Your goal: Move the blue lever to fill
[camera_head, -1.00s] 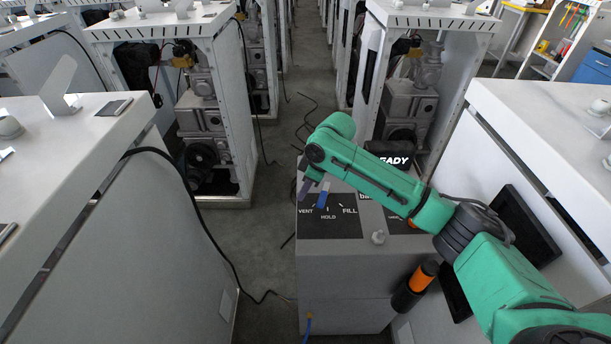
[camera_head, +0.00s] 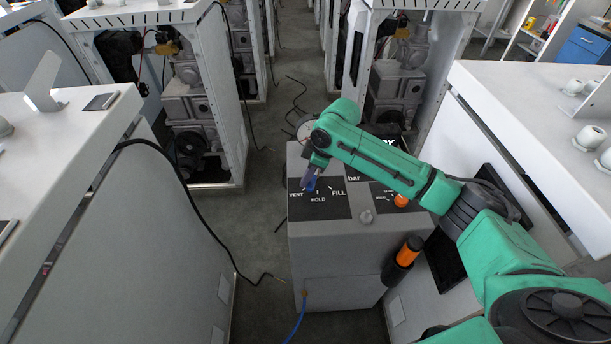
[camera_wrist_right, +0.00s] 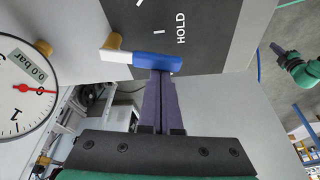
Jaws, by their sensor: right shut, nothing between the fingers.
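The blue lever (camera_head: 312,184) is on the dark panel (camera_head: 330,208) of a grey box, mostly hidden by my right gripper in the head view. The panel reads VENT, HOLD and FILL from left to right. In the wrist view the lever (camera_wrist_right: 157,63) has a blue handle and a white end at a brass fitting, with its blue end beside the HOLD label. My right gripper (camera_head: 307,187) is shut and empty. Its fingertips (camera_wrist_right: 160,75) are against or very near the VENT side of the handle; contact is unclear. A green-black arm tip (camera_wrist_right: 277,49), likely my left, is small.
A round gauge (camera_wrist_right: 21,92) reads 0.0 bar. An orange knob (camera_head: 401,200) and grey knob (camera_head: 366,216) are right of the lever. An orange-black cylinder (camera_head: 405,256) is on the box's right side. White cabinets flank the box; a cable (camera_head: 195,205) hangs left.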

